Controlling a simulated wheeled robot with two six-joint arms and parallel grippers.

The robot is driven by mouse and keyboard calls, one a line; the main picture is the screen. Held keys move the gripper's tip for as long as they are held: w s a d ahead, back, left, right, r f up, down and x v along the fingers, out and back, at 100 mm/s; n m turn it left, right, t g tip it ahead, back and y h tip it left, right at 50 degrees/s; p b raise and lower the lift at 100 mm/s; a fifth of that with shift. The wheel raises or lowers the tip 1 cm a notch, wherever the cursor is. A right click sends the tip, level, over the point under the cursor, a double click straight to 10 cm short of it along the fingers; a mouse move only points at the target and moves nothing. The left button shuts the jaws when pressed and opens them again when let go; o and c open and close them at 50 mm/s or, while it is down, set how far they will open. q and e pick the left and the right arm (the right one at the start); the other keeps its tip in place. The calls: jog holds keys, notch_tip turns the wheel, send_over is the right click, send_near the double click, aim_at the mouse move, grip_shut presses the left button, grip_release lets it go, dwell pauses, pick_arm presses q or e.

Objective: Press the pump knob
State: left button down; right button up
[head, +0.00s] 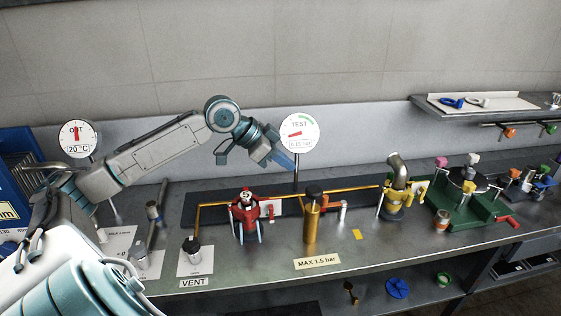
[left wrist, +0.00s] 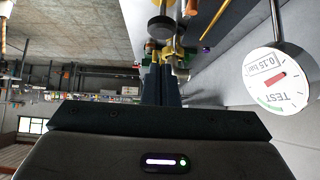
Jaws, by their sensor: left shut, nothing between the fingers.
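The pump is an upright brass cylinder (head: 311,220) on the bench, with a dark round knob (head: 314,190) on top. A dark disc that looks like this knob (left wrist: 160,27) also shows near the top of the left wrist view. My left gripper (head: 286,160) is above and slightly left of the knob, in front of the test gauge, apart from the knob. Its fingers (left wrist: 160,85) are shut with nothing between them. The test gauge (head: 300,132) has a red needle and reads 0.15 bar; it also shows in the left wrist view (left wrist: 280,80). My right gripper is not in view.
Brass pipe runs along the dark panel. A green base (head: 470,205) holds a turntable farther right. A label (head: 317,262) reads MAX 1.5 bar. The bench front is mostly clear.

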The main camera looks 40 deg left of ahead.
pick_arm(q)
jog(key=shift+b+v, duration=0.4)
jog(key=shift+v, duration=0.4)
jog(key=shift+r, duration=0.1)
dwell(0.8)
